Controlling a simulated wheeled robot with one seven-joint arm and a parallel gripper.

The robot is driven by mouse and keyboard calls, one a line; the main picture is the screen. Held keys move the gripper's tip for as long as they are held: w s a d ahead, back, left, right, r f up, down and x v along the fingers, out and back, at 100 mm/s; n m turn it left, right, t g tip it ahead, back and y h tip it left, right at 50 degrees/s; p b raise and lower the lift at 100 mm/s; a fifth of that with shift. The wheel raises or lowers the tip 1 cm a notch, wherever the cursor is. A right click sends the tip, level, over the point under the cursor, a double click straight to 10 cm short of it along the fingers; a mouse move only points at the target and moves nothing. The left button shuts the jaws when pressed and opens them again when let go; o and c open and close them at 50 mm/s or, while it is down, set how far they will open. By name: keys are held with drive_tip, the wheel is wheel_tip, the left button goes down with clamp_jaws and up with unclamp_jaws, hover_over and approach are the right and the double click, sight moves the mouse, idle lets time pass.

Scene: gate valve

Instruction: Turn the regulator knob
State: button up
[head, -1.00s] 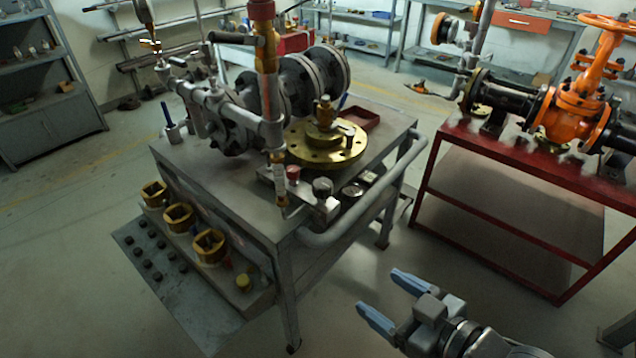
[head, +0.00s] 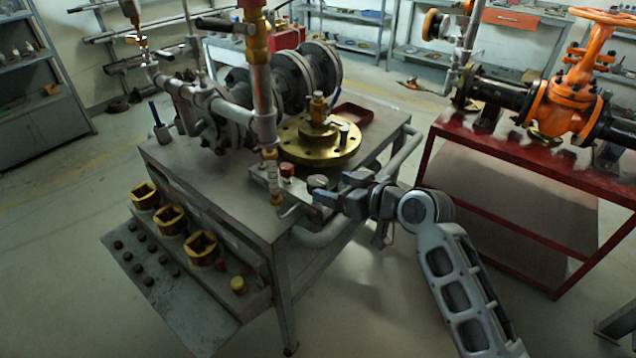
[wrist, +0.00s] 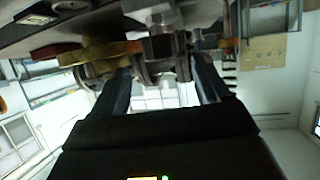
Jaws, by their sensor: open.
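A small regulator block with a red knob (head: 287,170) and a dark grey round knob (head: 317,181) sits at the table's front right edge. I cannot tell for sure which is the regulator knob. My gripper (head: 335,189) is at this edge, right beside the grey knob, and its fingers point left toward the block. In the wrist view, my gripper (wrist: 160,85) has its two dark fingers apart, with a grey metal fitting (wrist: 163,45) showing ahead between them. Contact with it cannot be made out. The fingers partly hide the block in the head view.
A grey workbench (head: 245,205) carries pipework, a brass flange (head: 320,140) and a red tray (head: 353,113). A grey rail (head: 320,236) runs along its right side, close under my gripper. A red stand (head: 520,155) with an orange valve (head: 568,100) is to the right.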

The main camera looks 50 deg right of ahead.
sight(322, 185)
drive_tip(key=x, duration=0.6)
drive_tip(key=shift+w+f+p, duration=0.1)
drive_tip(key=shift+w+p, duration=0.2)
drive_tip(key=c, duration=1)
drive_tip(key=shift+o, duration=0.2)
drive_tip(key=shift+m+h+p, duration=0.5)
drive_tip(key=shift+h+p, duration=0.1)
drive_tip(key=shift+p, duration=0.5)
drive_tip(key=shift+m+h+p, duration=0.3)
drive_tip(key=shift+p, duration=0.1)
drive_tip(key=o, duration=1)
drive_tip(key=shift+c, duration=0.2)
